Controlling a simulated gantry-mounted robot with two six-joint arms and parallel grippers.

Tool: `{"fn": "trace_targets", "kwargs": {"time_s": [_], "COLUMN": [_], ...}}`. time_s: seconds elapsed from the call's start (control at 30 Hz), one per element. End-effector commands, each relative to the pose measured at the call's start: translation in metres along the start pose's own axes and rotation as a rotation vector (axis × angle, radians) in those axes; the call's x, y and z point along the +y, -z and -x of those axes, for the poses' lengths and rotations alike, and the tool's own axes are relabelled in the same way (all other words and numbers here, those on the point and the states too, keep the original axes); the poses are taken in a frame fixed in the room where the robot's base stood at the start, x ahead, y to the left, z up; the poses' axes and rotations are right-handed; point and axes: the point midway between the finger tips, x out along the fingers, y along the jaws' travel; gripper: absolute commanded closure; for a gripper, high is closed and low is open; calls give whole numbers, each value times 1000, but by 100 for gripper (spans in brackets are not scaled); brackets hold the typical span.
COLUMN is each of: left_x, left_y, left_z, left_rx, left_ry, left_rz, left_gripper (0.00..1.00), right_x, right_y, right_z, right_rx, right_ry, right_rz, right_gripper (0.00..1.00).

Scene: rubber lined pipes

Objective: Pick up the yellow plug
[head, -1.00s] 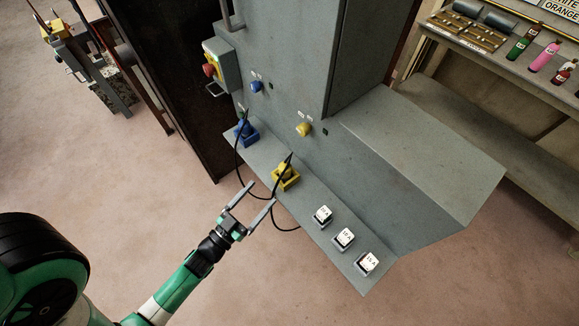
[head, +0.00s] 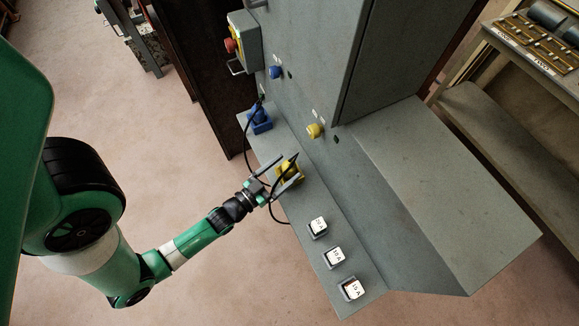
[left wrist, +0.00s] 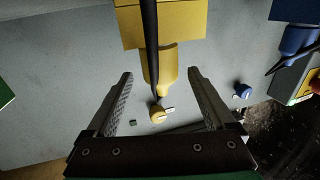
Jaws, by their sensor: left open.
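The yellow plug (head: 290,172) stands at the yellow socket on the sloped grey panel ledge, with a black cable. In the left wrist view the yellow plug (left wrist: 166,62) shows as a rounded body below the square yellow socket box (left wrist: 185,27), with the black cable crossing in front. My left gripper (head: 292,167) is open at the plug, with a finger to each side. In the left wrist view my left gripper (left wrist: 159,72) has the plug body between its fingertips in the picture, with gaps on both sides. I cannot tell its exact depth. My right gripper is not in view.
A blue plug (head: 260,120) stands farther back on the ledge. Several white-labelled switches, one at the front (head: 353,288), line the ledge. A yellow knob (head: 315,131) and a blue knob (head: 275,72) are on the panel face. The floor on the left is clear.

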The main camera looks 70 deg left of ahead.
Motion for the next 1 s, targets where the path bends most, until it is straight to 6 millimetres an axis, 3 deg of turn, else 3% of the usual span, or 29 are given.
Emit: {"fn": "trace_targets", "kwargs": {"time_s": [0.13, 0.4, 0.63, 1.0], "left_x": [0, -1, -1, -1], "left_y": [-1, -2, -2, -2], "left_z": [-9, -50, -52, -52], "left_rx": [3, 3, 0, 0], "left_ry": [0, -1, 0, 0], "left_rz": [0, 0, 0, 0], "left_gripper": [12, 12, 12, 77], "right_x": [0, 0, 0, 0], "right_y": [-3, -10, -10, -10], "right_z": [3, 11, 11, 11], "right_rx": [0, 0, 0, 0], "right_ry": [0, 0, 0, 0], "right_rz": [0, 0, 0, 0], "right_gripper": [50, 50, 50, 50]}}
